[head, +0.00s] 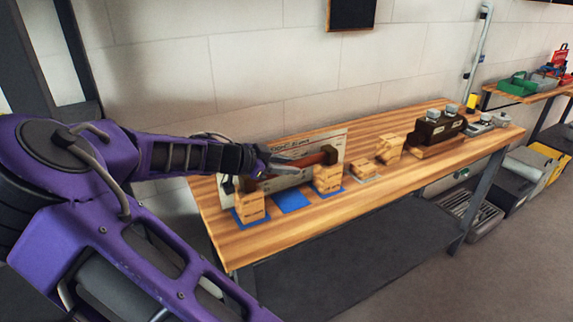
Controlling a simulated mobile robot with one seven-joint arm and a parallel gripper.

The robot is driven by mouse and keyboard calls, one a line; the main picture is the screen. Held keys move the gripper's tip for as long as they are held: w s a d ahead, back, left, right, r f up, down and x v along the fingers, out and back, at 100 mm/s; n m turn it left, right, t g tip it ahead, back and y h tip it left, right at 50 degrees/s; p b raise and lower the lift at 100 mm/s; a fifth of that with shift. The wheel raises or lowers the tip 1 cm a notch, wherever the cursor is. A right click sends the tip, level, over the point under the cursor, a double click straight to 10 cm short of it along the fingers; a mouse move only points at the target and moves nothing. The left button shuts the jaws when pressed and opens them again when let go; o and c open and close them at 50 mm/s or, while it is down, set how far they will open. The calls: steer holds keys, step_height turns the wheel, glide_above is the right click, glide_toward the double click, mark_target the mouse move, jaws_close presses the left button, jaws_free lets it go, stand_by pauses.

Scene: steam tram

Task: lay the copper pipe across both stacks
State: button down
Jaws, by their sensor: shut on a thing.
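The copper pipe (316,159) is a reddish-brown bar with dark pieces near both ends, in front of a white lettered board. My gripper (296,167) is at the pipe's middle, shut on it; the arm and fingers hide part of it. A left stack of wooden blocks (250,206) stands on a blue mat at the table's front left. A right stack (327,179) stands on another blue mat. The pipe appears behind the two stacks; I cannot tell whether it touches anything beneath it. An empty blue mat (291,201) lies between the stacks.
The white board (336,137) stands behind the pipe. To the right are a low block pile (362,170) on a pale mat, a taller block pile (389,149) and a dark brown box (438,129) with metal caps. The wooden table's front strip (330,223) is clear.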

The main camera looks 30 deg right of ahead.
jaws_free()
stand_by(0.7)
steer(key=shift+r, duration=0.2)
steer(key=shift+r+p, duration=0.75)
steer(key=shift+r, duration=0.3)
stand_by(0.3)
steer(key=shift+r+p, duration=1.45)
steer(key=shift+r, duration=1.05)
